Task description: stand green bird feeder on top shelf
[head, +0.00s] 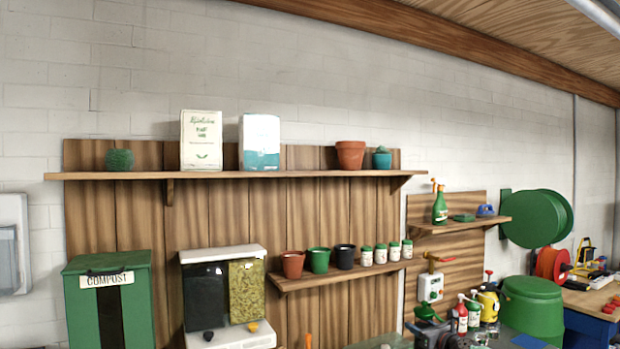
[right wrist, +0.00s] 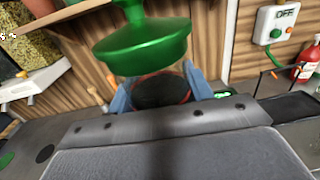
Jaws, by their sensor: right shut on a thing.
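The green bird feeder (right wrist: 143,45) fills the top middle of the right wrist view, with a wide round green lid and a narrower neck above it. My right gripper (right wrist: 160,92) is shut on the feeder's dark lower part, with a blue finger on either side. The top shelf (head: 230,174) is the long wooden board high on the wall. My left gripper is not in view.
Bare board lies between the white-blue bag and terracotta pot. A lower shelf (head: 335,277) holds pots and jars.

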